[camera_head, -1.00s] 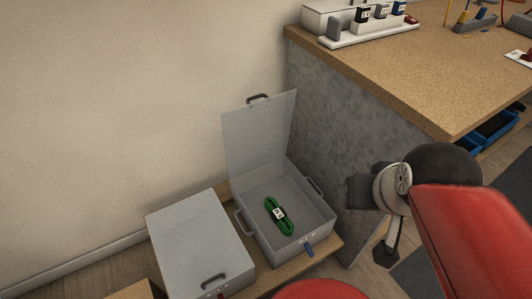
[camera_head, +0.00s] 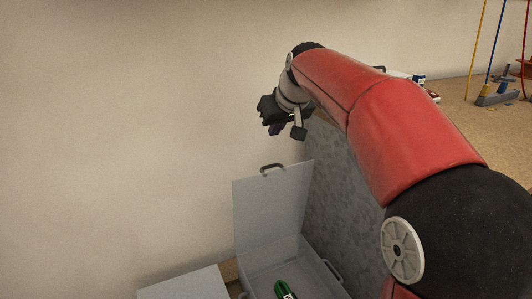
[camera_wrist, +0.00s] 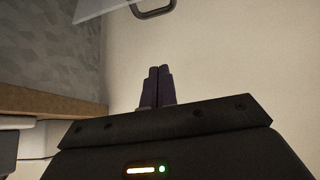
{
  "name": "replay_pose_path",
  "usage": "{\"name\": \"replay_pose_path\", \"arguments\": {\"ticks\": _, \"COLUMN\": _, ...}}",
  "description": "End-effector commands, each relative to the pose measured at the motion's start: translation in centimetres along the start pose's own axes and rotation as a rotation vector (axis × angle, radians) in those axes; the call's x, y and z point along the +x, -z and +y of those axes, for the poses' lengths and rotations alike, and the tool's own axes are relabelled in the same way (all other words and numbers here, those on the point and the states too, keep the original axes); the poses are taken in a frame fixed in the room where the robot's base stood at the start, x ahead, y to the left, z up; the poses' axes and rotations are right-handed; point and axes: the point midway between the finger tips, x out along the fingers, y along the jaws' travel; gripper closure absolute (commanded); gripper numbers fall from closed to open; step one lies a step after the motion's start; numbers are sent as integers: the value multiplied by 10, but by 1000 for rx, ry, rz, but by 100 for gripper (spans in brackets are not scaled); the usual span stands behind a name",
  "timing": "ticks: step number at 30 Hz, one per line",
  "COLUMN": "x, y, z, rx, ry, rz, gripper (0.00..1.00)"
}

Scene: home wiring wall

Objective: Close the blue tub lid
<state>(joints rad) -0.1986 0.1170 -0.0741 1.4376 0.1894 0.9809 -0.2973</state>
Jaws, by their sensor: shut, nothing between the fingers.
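The grey tub (camera_head: 318,270) stands at the bottom of the head view, cut off by the frame edge. Its lid (camera_head: 270,212) stands open and upright at the back, with a dark handle (camera_head: 272,168) on its top edge. A green coil (camera_head: 283,289) lies inside. The tub's blue front tag is out of view now. My gripper (camera_head: 273,129) is above the lid's handle in the picture, apart from it, fingers pointing down. In the wrist view the fingertips (camera_wrist: 160,69) are together and empty; the lid's edge (camera_wrist: 97,7) and handle (camera_wrist: 155,9) show at the top.
A second grey tub with a closed lid (camera_head: 185,284) stands to the left. A workbench with a speckled grey side panel (camera_head: 340,200) stands to the right, partly behind my arm. The pale wall (camera_head: 110,120) is behind; the space before it at upper left is clear.

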Motion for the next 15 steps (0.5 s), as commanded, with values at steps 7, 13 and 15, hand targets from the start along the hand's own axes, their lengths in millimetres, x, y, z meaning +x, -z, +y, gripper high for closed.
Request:
{"name": "replay_pose_path", "arguments": {"ticks": 7, "x": 40, "y": -2, "z": 0, "rx": 1, "ry": 1, "rz": -4, "gripper": 100}}
{"name": "replay_pose_path", "arguments": {"ticks": 13, "x": 83, "y": -2, "z": 0, "rx": 2, "ry": 1, "rz": -3, "gripper": 100}}
{"name": "replay_pose_path", "arguments": {"ticks": 15, "x": 97, "y": -2, "z": 0, "rx": 1, "ry": 0, "rz": -4, "gripper": 100}}
